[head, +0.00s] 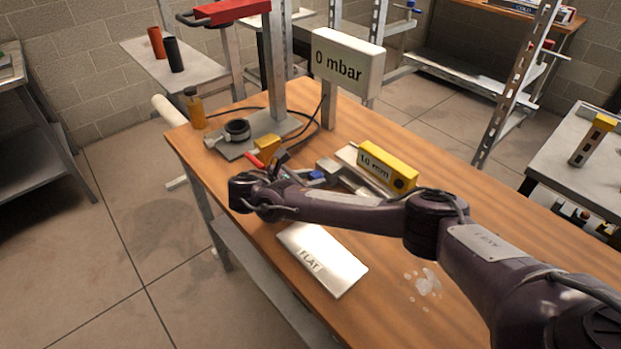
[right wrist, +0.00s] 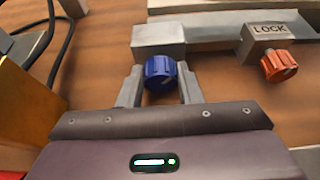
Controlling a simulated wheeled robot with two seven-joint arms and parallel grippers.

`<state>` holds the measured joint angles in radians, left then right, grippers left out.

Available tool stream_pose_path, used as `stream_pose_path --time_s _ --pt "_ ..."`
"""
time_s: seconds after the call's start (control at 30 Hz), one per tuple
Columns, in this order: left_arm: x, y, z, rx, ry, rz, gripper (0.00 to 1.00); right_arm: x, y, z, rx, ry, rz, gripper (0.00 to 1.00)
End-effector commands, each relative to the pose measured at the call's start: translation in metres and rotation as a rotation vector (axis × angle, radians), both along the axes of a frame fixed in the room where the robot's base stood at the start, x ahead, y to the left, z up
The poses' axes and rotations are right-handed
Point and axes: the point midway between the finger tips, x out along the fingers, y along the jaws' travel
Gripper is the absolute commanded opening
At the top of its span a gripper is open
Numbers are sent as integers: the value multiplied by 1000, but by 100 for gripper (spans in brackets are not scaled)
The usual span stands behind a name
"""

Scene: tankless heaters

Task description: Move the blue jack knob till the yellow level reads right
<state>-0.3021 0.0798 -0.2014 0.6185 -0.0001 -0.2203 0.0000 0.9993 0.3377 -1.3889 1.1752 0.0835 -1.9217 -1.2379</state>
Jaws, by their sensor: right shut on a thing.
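The yellow level (head: 388,167) sits on a grey metal bar on the wooden table, and its face reads "1.0 mm". The blue jack knob (right wrist: 160,71) is at the end of a grey metal block and also shows in the head view (head: 316,175). My right gripper (right wrist: 159,84) is shut on the blue knob, with one finger on each side of it. In the head view my right arm reaches in from the right and partly hides the bar. My left gripper is not in view.
An orange knob (right wrist: 279,65) under a "LOCK" label is right of the blue one. A white plate marked "FLAT" (head: 322,260) lies in front of my arm. A press stand (head: 277,70) and a "0 mbar" sign (head: 346,62) stand behind.

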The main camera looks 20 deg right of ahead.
Motion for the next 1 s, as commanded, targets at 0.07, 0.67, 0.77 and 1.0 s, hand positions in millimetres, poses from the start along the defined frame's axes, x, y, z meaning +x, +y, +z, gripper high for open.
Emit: stream_pose_path --time_s 0.07,0.67,0.77,1.0 --pt "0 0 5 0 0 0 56 -1 0 2 8 -25 1 9" --pt "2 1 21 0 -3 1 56 -4 -1 -1 167 -459 1 9" --pt "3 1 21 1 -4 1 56 -4 -1 -1 169 -465 -1 9" --pt "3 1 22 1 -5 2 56 -4 -1 -1 168 -463 0 38"
